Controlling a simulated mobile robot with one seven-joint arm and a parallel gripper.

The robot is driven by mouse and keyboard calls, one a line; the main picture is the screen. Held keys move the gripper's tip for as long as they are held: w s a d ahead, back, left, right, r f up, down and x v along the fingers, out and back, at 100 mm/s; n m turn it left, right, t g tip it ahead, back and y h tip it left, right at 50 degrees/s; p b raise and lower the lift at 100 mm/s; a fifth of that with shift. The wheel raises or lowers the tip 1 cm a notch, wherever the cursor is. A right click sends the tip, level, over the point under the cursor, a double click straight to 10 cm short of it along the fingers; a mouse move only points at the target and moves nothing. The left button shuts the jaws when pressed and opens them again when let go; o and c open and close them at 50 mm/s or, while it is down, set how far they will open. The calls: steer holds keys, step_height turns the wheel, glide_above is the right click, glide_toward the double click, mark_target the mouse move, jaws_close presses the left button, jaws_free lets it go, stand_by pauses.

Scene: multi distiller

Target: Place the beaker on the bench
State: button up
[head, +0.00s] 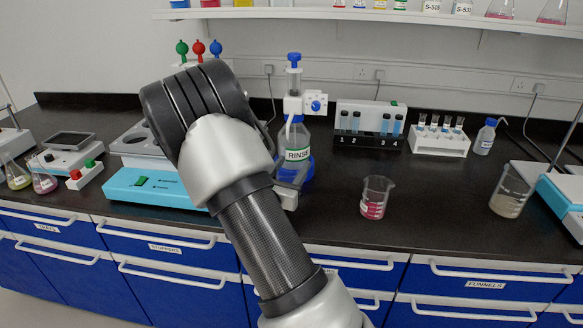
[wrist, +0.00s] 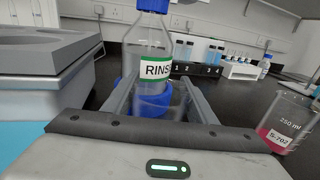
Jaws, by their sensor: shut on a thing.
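My gripper (wrist: 155,90) is shut on a clear glass beaker (wrist: 152,103), which shows only faintly between the two fingers in the wrist view. The RINSE bottle (wrist: 150,45) with its blue base is right behind it. In the head view my gripper (head: 289,187) is mostly hidden by my arm, in front of the RINSE bottle (head: 297,140), and the held beaker cannot be made out. The black bench (head: 330,220) runs below. Whether the held beaker touches the bench cannot be told.
A beaker of pink liquid (head: 374,198) stands right of my gripper, and a beaker of greyish contents (head: 510,193) farther right. A light-blue device (head: 150,188) is at left. A vial rack (head: 440,140) stands behind. Bench between the two beakers is clear.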

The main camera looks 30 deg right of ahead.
steer(key=o, duration=1.2)
